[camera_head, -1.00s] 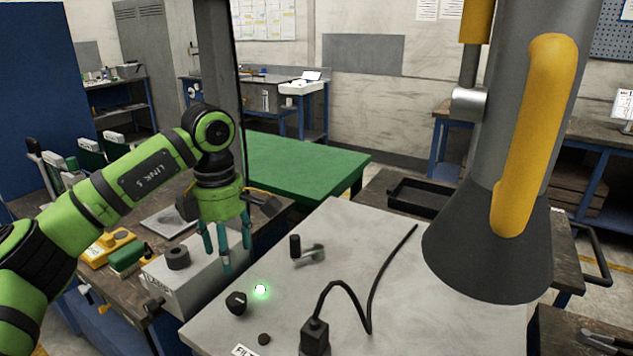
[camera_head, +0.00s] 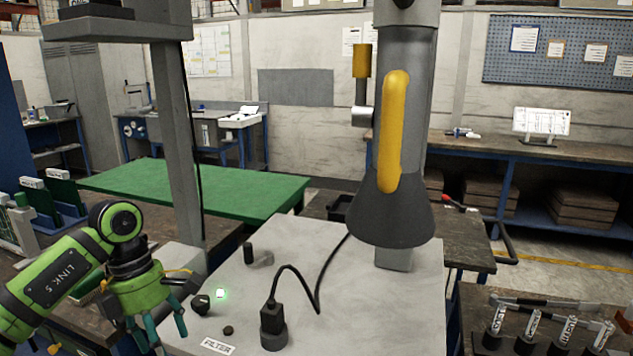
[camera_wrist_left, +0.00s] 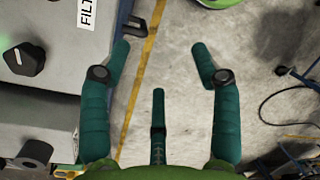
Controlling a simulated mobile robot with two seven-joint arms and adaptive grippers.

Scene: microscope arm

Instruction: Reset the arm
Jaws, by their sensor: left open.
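The suction arm's grey tube (camera_head: 402,75) ends in a dark cone-shaped hood (camera_head: 392,212), upright at the right of the grey cabinet top in the head view. A long yellow handle (camera_head: 396,130) runs down its front. The cabinet (camera_head: 345,310) has a FILTER label (camera_head: 218,347), a black knob (camera_head: 200,304) and a lit green lamp (camera_head: 220,293). My left gripper (camera_head: 158,332) is open and empty beside the cabinet's left edge, away from the arm. In the left wrist view its fingers (camera_wrist_left: 160,62) are spread over floor, with the knob (camera_wrist_left: 24,58) at left. My right gripper is not seen.
A black plug with a cord (camera_head: 272,318) stands on the cabinet, near a short black peg (camera_head: 248,253). A grey post (camera_head: 178,140) rises behind my left gripper. A green table (camera_head: 200,185) is behind.

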